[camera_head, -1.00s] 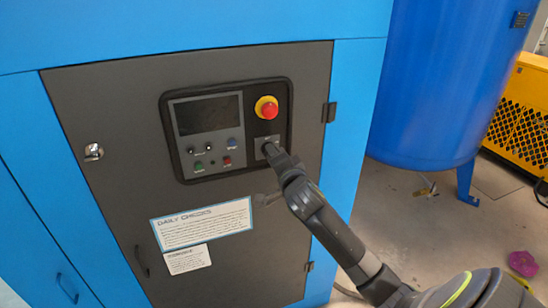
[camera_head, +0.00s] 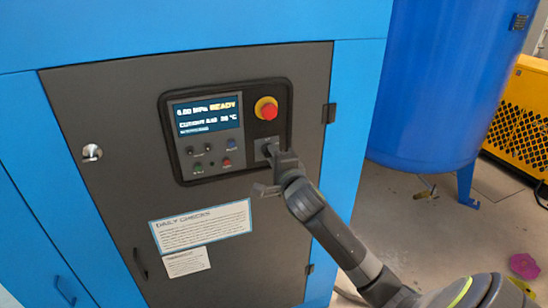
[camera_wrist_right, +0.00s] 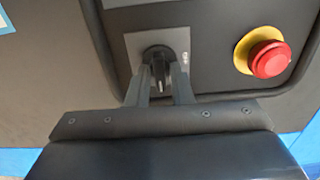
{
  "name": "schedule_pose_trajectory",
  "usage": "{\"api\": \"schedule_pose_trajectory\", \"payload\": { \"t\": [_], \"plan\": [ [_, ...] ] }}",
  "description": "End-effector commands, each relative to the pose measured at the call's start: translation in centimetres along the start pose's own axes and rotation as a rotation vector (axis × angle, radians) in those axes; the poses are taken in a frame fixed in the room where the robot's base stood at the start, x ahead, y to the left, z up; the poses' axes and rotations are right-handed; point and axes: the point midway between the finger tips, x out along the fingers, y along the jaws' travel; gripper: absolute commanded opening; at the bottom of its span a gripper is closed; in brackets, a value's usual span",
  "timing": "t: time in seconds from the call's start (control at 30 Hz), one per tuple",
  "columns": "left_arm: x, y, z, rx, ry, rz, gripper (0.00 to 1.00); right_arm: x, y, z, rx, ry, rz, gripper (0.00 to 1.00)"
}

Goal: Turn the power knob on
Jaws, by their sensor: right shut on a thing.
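The power knob (camera_wrist_right: 158,62) is a black rotary knob on a grey plate, seen between the fingers in the right wrist view. My right gripper (camera_wrist_right: 160,80) is shut on it; in the head view the gripper (camera_head: 271,152) reaches the panel's lower right and mostly hides the knob. The control panel (camera_head: 182,160) has a black frame, and its screen (camera_head: 208,114) is lit, with "READY" and a temperature reading. My left gripper is not in view.
A red emergency stop button (camera_head: 267,109) on a yellow ring sits just above the knob. A door latch (camera_head: 92,152) and a checklist label (camera_head: 202,228) are on the dark cabinet door. A blue tank (camera_head: 430,80) and a yellow unit (camera_head: 518,120) stand at right.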

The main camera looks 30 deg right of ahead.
Motion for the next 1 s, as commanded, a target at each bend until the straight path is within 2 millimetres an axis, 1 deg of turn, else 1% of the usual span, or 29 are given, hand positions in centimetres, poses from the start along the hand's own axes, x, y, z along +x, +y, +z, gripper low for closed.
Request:
{"api": "schedule_pose_trajectory", "payload": {
  "t": [0.23, 0.27, 0.33, 0.6, 0.73, 0.87, 1.0],
  "plan": [
    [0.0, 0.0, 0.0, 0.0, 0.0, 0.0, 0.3, 0.0, 0.1, 0.0, 0.001, 0.001, 0.002, 0.0],
    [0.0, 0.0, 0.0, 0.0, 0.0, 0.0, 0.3, 0.0, 0.1, 0.0, 0.001, 0.001, 0.002, 0.22],
    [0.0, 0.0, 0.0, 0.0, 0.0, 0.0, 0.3, 0.0, 0.1, 0.0, 0.0, 0.001, 0.002, 0.32],
    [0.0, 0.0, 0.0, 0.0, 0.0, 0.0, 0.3, 0.0, 0.1, 0.0, 0.0, 0.0, 0.001, 0.32],
    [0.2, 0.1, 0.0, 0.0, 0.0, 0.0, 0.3, -0.6, 0.1, 0.0, -0.001, 0.0, 0.001, 0.32],
    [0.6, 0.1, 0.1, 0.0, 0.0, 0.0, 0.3, -2.1, 0.2, 0.0, -0.001, -0.001, 0.0, 0.32],
    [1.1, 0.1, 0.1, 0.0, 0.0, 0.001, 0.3, -4.5, 0.2, 0.0, -0.001, -0.001, 0.0, 0.32]
  ]
}}
